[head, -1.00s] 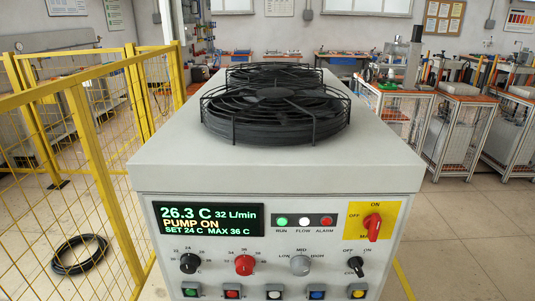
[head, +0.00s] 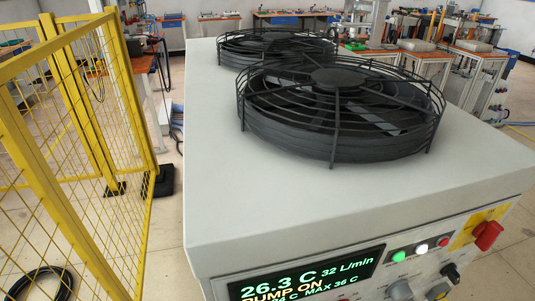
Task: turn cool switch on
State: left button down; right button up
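The cool switch (head: 450,272) is a small dark knob at the right end of the knob row, low on the front panel of the pale grey cabinet (head: 230,205). It shows near the bottom right of the head view, below the red main switch (head: 487,235). Its label and pointer are too small to read now, so I cannot tell its position. The display (head: 305,275) reads 26.3 C, 32 L/min and PUMP ON, with its lower part cut off. Neither of my grippers is in view.
Two black caged fans (head: 335,115) stand on the cabinet top. A yellow mesh fence (head: 95,110) stands close on the left, with a coiled black hose (head: 40,285) on the floor. Workbenches line the back. Floor shows right of the cabinet.

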aim_at(450, 271)
jog(key=j+z, duration=0.15)
jog(key=z, duration=1.35)
jog(key=i+l+u, duration=0.15)
jog(key=l+u, duration=0.2)
jog(key=l, duration=0.55)
jog(key=l+u, duration=0.35)
jog(key=l, duration=0.5)
jog(key=l+u, duration=0.3)
jog(key=l, duration=0.6)
